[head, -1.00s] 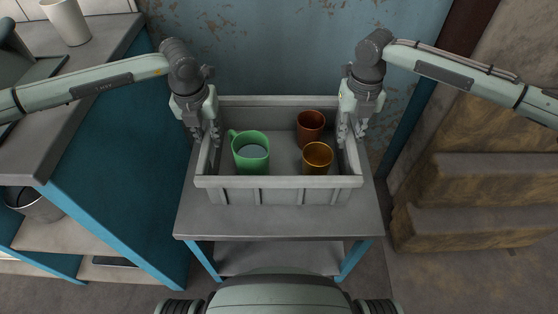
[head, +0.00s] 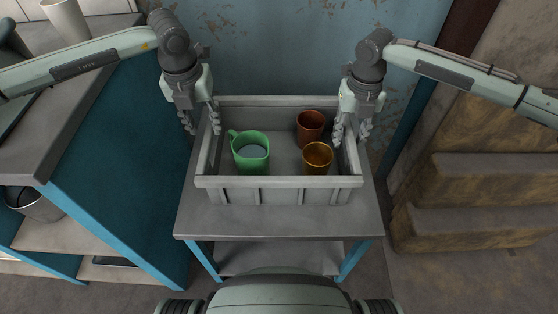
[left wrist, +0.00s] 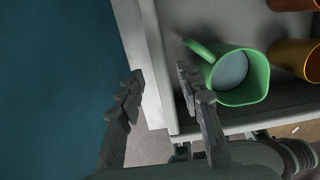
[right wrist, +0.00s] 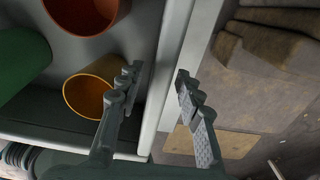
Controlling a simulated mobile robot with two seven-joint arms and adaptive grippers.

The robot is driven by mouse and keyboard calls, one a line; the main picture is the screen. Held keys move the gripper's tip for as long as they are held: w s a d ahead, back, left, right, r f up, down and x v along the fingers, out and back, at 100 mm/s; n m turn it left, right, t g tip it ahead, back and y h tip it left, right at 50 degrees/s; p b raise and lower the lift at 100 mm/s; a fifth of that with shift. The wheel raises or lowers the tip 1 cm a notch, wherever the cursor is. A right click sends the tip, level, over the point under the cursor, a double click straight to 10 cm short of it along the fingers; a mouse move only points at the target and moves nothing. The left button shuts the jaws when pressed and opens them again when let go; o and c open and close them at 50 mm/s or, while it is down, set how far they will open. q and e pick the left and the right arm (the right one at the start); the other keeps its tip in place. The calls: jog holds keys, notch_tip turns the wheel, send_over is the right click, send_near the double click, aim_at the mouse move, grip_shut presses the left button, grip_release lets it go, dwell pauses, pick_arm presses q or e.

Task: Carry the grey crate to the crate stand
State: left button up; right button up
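The grey crate (head: 275,183) sits upright on a small grey-topped stand with blue legs (head: 270,222). It holds a green mug (head: 250,160) with pale contents, a red-brown cup (head: 311,124) and an orange cup (head: 317,154). My left gripper (head: 202,130) is open at the crate's left wall. In the left wrist view the wall's rim (left wrist: 156,80) lies between its spread fingers. My right gripper (head: 351,134) is open at the right wall. In the right wrist view that rim (right wrist: 168,75) lies between its fingers, with gaps visible.
A grey counter with blue sides (head: 90,130) stands on the left, with a white cup (head: 66,20) on top and a dark pot (head: 34,203) below. Brown stone-like steps (head: 475,185) are on the right. A worn blue wall (head: 275,50) is behind.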

jog(key=shift+r, duration=0.3)
pick_arm(q)
notch_tip(320, 180, up, 7)
jog(key=s, duration=0.1)
jog(key=shift+f, duration=0.2)
pick_arm(e)
notch_tip(320, 180, up, 11)
jog(key=shift+r, duration=0.2)
